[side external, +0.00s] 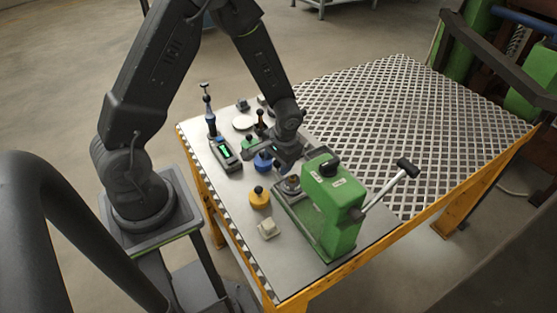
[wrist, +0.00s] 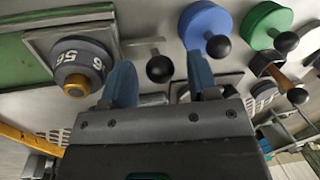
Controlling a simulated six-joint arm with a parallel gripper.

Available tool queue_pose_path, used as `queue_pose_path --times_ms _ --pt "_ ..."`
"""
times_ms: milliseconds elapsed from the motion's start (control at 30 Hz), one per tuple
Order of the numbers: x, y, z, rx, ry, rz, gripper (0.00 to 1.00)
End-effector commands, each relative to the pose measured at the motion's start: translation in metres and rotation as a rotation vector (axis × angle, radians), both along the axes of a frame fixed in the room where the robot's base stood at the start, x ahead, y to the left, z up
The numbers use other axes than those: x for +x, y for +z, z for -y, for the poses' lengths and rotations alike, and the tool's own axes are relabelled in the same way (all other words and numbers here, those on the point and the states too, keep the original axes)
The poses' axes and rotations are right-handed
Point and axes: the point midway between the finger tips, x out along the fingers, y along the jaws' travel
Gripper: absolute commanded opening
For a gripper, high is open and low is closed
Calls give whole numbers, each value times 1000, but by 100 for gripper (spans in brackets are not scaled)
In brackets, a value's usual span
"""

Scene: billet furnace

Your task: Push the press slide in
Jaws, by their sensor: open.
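The green press (side external: 335,205) stands on the table with its T-handled lever reaching up to the right. Its slide (side external: 283,196) sticks out at the press's left side and carries a round grey numbered piece, which also shows in the wrist view (wrist: 84,62) with a brass centre. A black ball knob (wrist: 160,68) on a short stem stands at the slide's end. My gripper (wrist: 160,78) is open, its two blue fingers on either side of the knob in the picture. I cannot tell whether they touch it. In the side view, my gripper (side external: 288,152) hangs just behind the slide and hides its far end.
A blue round piece (wrist: 205,24) and a green one (wrist: 268,22), both with black knobs, lie close to my gripper. A yellow knobbed piece (side external: 259,198) and a pale block (side external: 268,229) lie left of the press. The mesh tabletop (side external: 400,120) on the right is clear.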

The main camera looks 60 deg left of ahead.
Motion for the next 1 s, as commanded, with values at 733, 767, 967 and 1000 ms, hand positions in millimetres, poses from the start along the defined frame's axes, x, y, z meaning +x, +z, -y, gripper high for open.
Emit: queue_pose_path --times_ms 733,767,967,1000 --pt "0 0 0 0 0 -1 1" --pt "0 0 0 0 0 -1 0" --pt "0 0 2 0 -2 -1 0" --pt "0 0 7 1 -4 -1 0"
